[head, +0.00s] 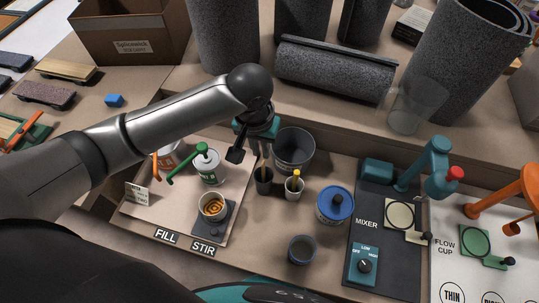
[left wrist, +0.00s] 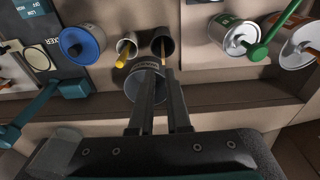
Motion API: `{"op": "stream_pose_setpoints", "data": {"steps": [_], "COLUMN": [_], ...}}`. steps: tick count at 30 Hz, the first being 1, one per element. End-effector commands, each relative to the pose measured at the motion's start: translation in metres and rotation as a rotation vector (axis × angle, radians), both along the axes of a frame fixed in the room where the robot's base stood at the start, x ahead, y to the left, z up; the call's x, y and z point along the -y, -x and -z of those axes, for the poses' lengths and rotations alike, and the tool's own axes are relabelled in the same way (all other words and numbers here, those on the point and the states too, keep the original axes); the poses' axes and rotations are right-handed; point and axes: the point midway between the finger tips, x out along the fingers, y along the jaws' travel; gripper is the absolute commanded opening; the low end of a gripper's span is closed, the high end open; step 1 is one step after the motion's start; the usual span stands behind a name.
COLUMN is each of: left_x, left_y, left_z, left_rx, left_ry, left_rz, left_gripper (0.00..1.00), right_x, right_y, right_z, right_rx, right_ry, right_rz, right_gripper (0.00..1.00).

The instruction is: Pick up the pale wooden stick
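The pale wooden stick (head: 264,172) stands in a small dark cup (head: 264,187) on the bench, with only its upper part showing. In the left wrist view the stick (left wrist: 164,52) shows in the dark cup (left wrist: 167,42), just beyond the fingertips. My left gripper (head: 261,153) points down above the dark cup. In the left wrist view its two fingers (left wrist: 162,78) are apart with nothing between them. I cannot tell how close the fingertips are to the stick. My right gripper is not in view.
A paler cup with a yellow stick (head: 296,177) stands right of the dark cup. A grey bucket (head: 293,150) is close behind. A blue-lidded can (head: 335,205), mixer panel (head: 365,225) and green-handled can (head: 209,167) stand around. A cup of orange liquid (head: 213,207) is front left.

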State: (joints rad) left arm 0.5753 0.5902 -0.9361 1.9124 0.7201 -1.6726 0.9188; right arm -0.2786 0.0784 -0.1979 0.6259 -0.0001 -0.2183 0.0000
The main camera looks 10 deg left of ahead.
Motion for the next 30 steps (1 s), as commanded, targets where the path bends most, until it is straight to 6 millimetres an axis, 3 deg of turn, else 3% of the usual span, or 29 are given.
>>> {"op": "stream_pose_setpoints", "data": {"steps": [2,5,13,18,25,30], "left_x": [-0.004,-0.005,-0.004,-0.004,-0.003,-0.003], "left_y": [-0.002,-0.003,-0.010,-0.013,-0.016,-0.022], "left_z": [0.000,0.009,0.065,0.091,0.105,0.128], "left_rx": [-0.004,-0.008,-0.006,-0.004,-0.003,-0.003], "left_ry": [-0.010,-0.013,-0.011,-0.010,-0.009,-0.011], "left_rz": [-0.012,-0.018,-0.016,-0.016,-0.015,-0.014], "left_gripper": [0.15,0.15,0.15,0.15,0.15,0.15], "right_x": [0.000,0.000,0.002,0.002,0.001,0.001], "right_y": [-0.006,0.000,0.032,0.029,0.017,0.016], "right_z": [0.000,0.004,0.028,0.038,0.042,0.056], "right_rx": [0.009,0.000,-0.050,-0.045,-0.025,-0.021], "right_ry": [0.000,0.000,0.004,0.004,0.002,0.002], "right_rz": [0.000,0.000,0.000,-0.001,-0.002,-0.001], "right_gripper": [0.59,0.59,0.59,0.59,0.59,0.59]}}
